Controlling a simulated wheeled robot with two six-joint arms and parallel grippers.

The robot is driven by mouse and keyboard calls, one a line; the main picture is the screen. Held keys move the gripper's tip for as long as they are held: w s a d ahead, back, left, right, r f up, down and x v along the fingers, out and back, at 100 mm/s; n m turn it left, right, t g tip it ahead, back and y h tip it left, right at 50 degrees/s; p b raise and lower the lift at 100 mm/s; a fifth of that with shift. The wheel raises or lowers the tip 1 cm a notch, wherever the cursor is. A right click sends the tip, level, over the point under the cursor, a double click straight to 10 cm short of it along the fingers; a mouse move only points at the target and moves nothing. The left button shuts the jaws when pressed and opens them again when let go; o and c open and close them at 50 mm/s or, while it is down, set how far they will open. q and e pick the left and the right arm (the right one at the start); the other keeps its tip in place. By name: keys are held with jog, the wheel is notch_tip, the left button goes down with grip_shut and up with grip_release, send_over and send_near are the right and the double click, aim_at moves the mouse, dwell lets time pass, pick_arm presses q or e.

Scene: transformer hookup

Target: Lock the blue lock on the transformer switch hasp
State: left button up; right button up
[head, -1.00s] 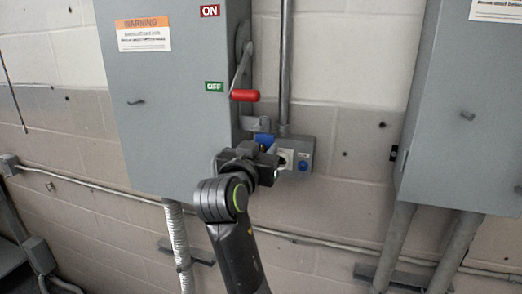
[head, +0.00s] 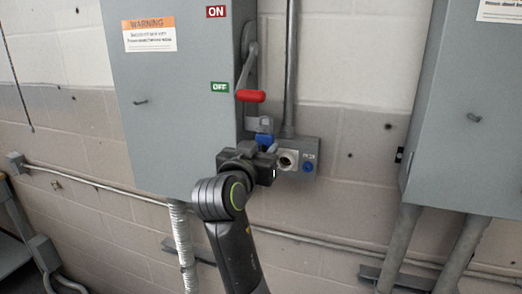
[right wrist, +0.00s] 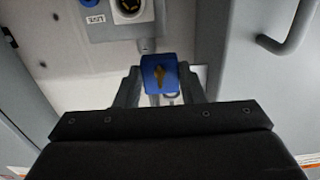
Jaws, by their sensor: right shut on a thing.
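The blue lock (head: 265,141) is just below the hasp (head: 262,125) on the right side of the grey switch box (head: 180,100). My right gripper (head: 263,152) is under it and shut on the lock. In the right wrist view the blue lock (right wrist: 159,74) sits between the two fingers, with a brass keyhole face toward the camera. A shackle is partly seen beside it; whether it passes through the hasp I cannot tell. The red switch handle (head: 250,96) points down near the green OFF label (head: 219,87). My left gripper is not in view.
A small outlet box (head: 298,155) with a round socket and blue button is right of the gripper, below a vertical conduit (head: 291,60). A second grey cabinet (head: 460,110) stands at the right.

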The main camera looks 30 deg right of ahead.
jog(key=shift+f+b, duration=0.7)
jog(key=shift+f, duration=0.25)
dwell(0.4)
jog(key=o, duration=1.2)
jog(key=shift+c, duration=0.2)
jog(key=shift+s, duration=0.1)
jog(key=b+v, duration=0.2)
jog(key=v, duration=0.3)
